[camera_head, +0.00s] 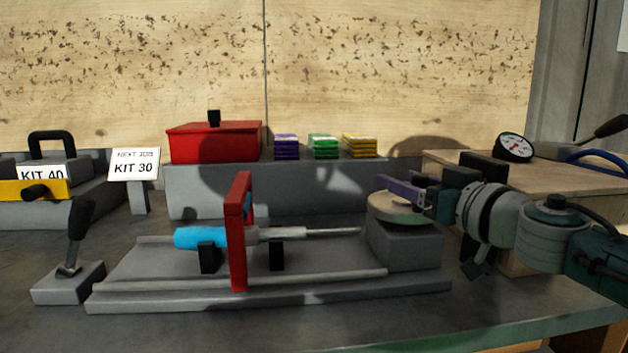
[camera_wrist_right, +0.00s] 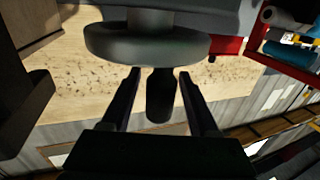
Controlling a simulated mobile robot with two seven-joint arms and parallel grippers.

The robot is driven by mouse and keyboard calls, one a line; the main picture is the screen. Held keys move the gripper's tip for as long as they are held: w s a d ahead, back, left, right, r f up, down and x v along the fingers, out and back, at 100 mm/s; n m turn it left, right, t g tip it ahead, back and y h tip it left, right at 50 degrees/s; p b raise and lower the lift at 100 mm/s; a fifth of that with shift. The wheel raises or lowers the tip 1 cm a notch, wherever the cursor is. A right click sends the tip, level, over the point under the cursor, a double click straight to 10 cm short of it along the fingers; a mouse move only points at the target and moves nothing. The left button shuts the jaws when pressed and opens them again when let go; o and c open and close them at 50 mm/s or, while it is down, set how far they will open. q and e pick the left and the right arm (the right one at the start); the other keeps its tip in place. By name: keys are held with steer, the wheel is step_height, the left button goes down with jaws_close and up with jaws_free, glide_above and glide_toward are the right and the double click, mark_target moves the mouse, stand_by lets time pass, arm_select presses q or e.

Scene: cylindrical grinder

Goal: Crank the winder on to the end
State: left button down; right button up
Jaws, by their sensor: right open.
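The winder is a pale round disc (camera_head: 395,212) on top of a grey block (camera_head: 405,245), at the right end of the grey machine bed. In the right wrist view the disc (camera_wrist_right: 148,42) has a dark upright handle (camera_wrist_right: 160,100) beside its rim. My right gripper (camera_head: 408,192) is at the disc's top in the head view. In the right wrist view its two fingers (camera_wrist_right: 160,76) are open, one on each side of the handle, with gaps visible. In the head view the fingers mostly hide the handle. My left gripper is not in view.
A red upright frame (camera_head: 238,235) stands over a blue cylinder (camera_head: 203,237) on the bed. A black lever (camera_head: 78,218) stands at left. Behind are a red box (camera_head: 213,143) and coloured stacks (camera_head: 323,147). A wooden bench with a dial gauge (camera_head: 513,147) is at right.

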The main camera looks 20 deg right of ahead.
jaws_close()
stand_by(0.4)
stand_by(0.4)
